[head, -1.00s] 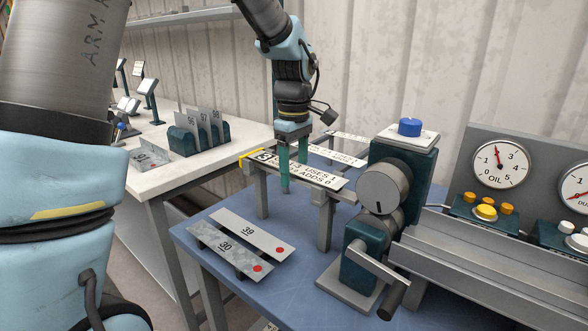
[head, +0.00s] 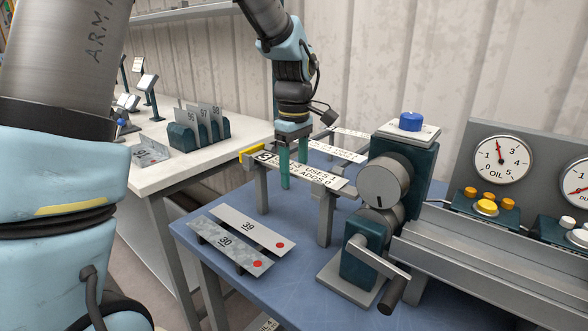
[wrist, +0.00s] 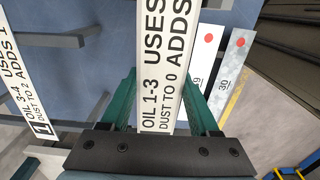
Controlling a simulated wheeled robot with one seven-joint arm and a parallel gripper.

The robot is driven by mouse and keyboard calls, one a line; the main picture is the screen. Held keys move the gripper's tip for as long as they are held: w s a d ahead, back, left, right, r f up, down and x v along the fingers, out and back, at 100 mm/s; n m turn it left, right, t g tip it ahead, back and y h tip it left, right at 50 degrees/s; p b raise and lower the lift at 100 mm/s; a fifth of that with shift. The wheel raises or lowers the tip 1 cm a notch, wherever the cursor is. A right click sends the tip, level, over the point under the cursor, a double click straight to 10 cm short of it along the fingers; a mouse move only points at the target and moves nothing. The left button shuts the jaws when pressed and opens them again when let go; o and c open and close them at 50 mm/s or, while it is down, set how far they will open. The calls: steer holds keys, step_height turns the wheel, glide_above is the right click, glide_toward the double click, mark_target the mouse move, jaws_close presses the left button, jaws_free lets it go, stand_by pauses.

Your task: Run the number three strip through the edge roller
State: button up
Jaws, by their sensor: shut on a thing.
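My gripper (head: 294,170) points down over the near raised rail, its green fingers on either side of the lettered white strip (head: 318,178) there. In the wrist view the strip (wrist: 163,65) lies between the fingers and reads "OIL 1-3 USES" and "DUST TO 0 ADDS"; the gripper is shut on it. The edge roller (head: 384,182), with grey rolls and a crank (head: 378,262), stands just right of the rail's end. Two grey strips marked 39 (head: 262,232) and 30 (head: 222,240) lie in front, each with a red dot.
A second lettered strip (head: 338,150) lies behind. The roller has a blue button (head: 410,122) on top. An oil dial (head: 501,160) reads about 2 to 3, above yellow buttons (head: 487,207). Numbered plates (head: 205,120) stand in a rack on the white table (head: 165,182).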

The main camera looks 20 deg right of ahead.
mark_target(294, 167)
steer(key=o, duration=1.4)
steer(key=shift+c, duration=0.2)
step_height(294, 167, up, 11)
steer(key=b, duration=0.1)
steer(key=shift+b, duration=0.35)
steer(key=shift+f, duration=0.1)
